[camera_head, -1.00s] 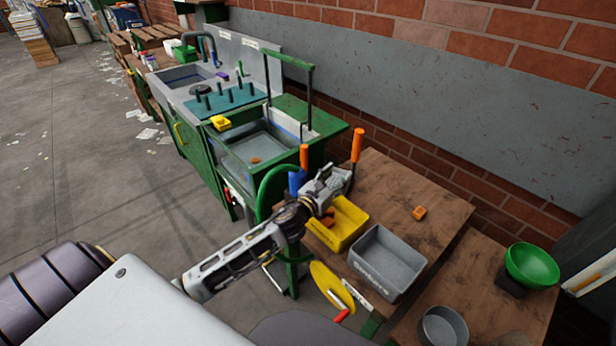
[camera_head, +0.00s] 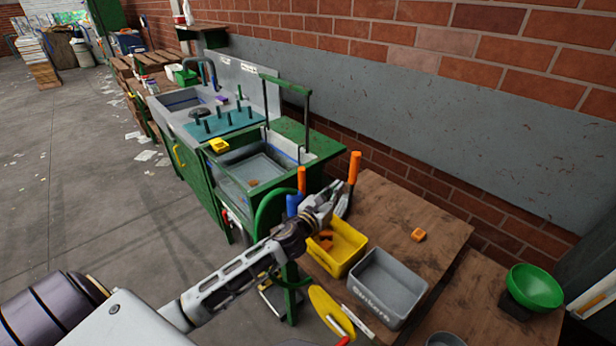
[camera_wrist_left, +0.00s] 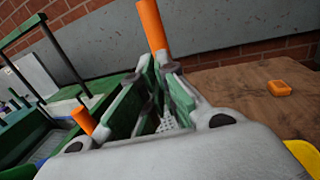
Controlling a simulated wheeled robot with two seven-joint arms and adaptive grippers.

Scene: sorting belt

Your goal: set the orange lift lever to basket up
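Two upright orange handles stand near my left gripper, and I cannot tell by label which is the lift lever. The taller orange handle (camera_head: 354,167) is right beside the gripper; it also shows in the left wrist view (camera_wrist_left: 152,25), just beyond the fingers and in line with the gap. The other orange handle (camera_head: 301,179) is to the left, next to a blue one (camera_head: 293,204); in the wrist view it leans at left (camera_wrist_left: 83,120). My left gripper (camera_head: 331,199) has its fingers apart and looks empty. Whether it touches the taller handle is unclear. My right gripper is out of view.
A yellow bin (camera_head: 349,257) with orange pieces and a grey bin (camera_head: 388,285) stand below the gripper. A loose orange block (camera_head: 418,234) lies on the wooden table (camera_head: 405,208). A green frame (camera_head: 310,105) stands over a water tank. A green bowl (camera_head: 536,286) is at right.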

